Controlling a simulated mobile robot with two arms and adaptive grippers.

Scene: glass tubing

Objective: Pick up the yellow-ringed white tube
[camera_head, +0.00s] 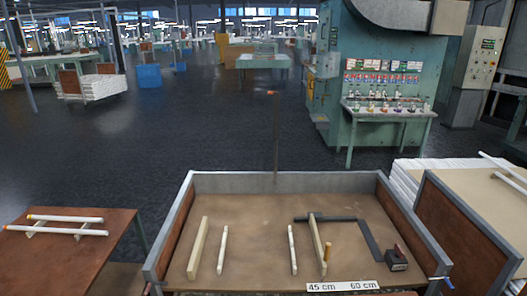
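Two white tubes lie across supports on the brown table (95,262) at the left: a far tube (65,218) and a near tube (60,231). Both show orange-yellow marks near their ends; at this size I cannot tell which mark is a yellow ring. Two more white tubes, a left one (222,250) and a right one (292,250), lie in the grey-rimmed work tray (280,183); I see no ring on them. Neither of my grippers is in view.
The tray also holds wooden strips (198,248), a dark L-shaped square (369,240), a small dark block (397,258) and a "45 cm / 60 cm" label (342,286). More white tubes (509,182) lie at the right. A green machine (380,75) stands behind open floor.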

